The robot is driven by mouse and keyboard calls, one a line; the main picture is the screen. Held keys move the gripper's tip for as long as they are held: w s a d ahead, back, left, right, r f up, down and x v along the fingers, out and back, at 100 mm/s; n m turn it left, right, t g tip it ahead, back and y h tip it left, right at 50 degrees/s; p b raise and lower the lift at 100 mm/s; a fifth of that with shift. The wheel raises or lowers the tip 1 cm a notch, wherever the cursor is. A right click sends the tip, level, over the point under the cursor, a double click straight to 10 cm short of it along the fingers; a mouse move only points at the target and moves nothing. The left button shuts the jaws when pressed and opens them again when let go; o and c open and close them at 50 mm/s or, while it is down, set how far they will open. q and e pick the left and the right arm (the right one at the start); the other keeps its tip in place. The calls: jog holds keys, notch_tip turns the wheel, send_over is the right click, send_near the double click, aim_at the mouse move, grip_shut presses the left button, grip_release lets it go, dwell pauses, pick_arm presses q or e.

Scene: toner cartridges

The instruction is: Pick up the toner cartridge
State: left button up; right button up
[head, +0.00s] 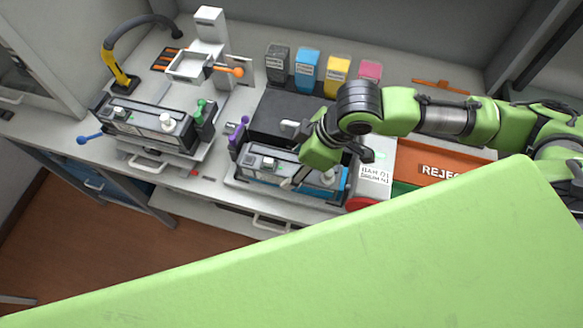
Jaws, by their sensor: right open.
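A black and grey toner cartridge (262,163) with white knobs on top lies in a holder with blue parts at the bench's front middle. A similar cartridge (140,118) sits in the fixture on the left. My right gripper (297,180) is open over the right part of the middle cartridge, pointing down. One light fingertip shows close to the cartridge's front. The gripper body hides part of the cartridge, and I cannot tell whether the fingers touch it. My left gripper is not in view.
Black, blue, yellow and pink toner containers (337,76) stand at the back. Purple levers (239,135) rise left of the middle cartridge. An orange reject bin (425,165) lies to the right. A yellow-black arm tool (115,70) stands at the back left. My green body covers the foreground.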

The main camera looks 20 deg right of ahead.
jog(key=shift+x, duration=1.25)
jog(key=c, duration=1.1)
jog(key=shift+w+r, duration=0.1)
jog(key=c, duration=0.3)
jog(key=shift+c, duration=0.2)
